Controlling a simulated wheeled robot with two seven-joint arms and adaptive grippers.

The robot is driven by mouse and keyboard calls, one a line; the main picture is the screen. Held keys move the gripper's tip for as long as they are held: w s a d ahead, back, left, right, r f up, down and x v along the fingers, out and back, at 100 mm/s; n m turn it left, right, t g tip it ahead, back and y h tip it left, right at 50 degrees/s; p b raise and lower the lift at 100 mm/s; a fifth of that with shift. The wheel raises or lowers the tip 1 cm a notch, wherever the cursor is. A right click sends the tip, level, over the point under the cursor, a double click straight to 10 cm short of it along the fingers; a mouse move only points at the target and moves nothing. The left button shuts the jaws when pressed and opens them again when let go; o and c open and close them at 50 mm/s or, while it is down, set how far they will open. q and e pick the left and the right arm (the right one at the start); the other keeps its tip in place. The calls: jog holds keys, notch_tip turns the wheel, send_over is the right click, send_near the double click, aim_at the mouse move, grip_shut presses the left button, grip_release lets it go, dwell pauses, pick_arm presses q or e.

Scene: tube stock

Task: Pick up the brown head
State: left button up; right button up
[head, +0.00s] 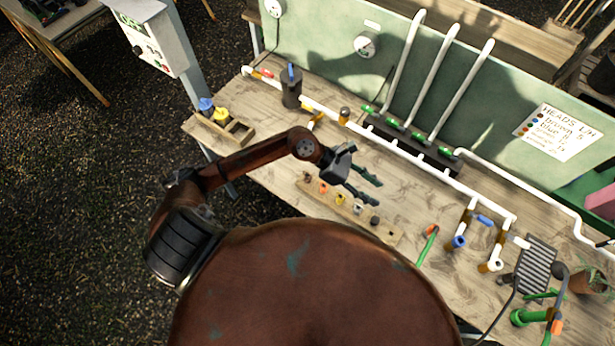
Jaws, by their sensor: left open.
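A wooden strip (395,235) on the bench holds a row of small heads. A small brownish head (308,179) sits at its left end, and I take it to be the brown head, though it is small in the picture. Beside it are an orange head (323,187), a yellow head (340,198), a pale head (357,209) and a dark head (375,220). My left gripper (374,190) is open and empty, with its fingers above the right part of the row, pointing right. My right gripper is not in view.
White pipes (410,155) run across the bench behind the strip. A dark can (291,88) and a wooden box with blue and yellow items (243,132) stand at the left. A sign (556,131) hangs on the green panel. A green tool (427,246) lies right of the strip.

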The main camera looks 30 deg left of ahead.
pick_arm(q)
jog(key=a+f+m+g+y, duration=0.1)
jog(key=a+f+m+y, duration=0.2)
jog(key=a+f+y, duration=0.6)
jog(key=m+g+y, duration=0.1)
jog(key=y, duration=0.1)
send_over(308, 177)
jog(key=shift+s+d+f, duration=0.15)
jog(key=shift+s+f, duration=0.05)
jog(key=shift+f, duration=0.1)
jog(key=f+p, duration=0.1)
jog(key=f, duration=0.1)
jog(key=f+p, duration=0.1)
jog(key=f, duration=0.1)
jog(key=f+p, duration=0.1)
jog(key=f, duration=0.1)
jog(key=shift+w+a+f, duration=0.3)
jog(key=shift+w+f, duration=0.05)
jog(key=shift+f+m, duration=0.3)
jog(key=shift+f, duration=0.05)
jog(key=c, duration=0.9)
jog(key=shift+r, duration=0.15)
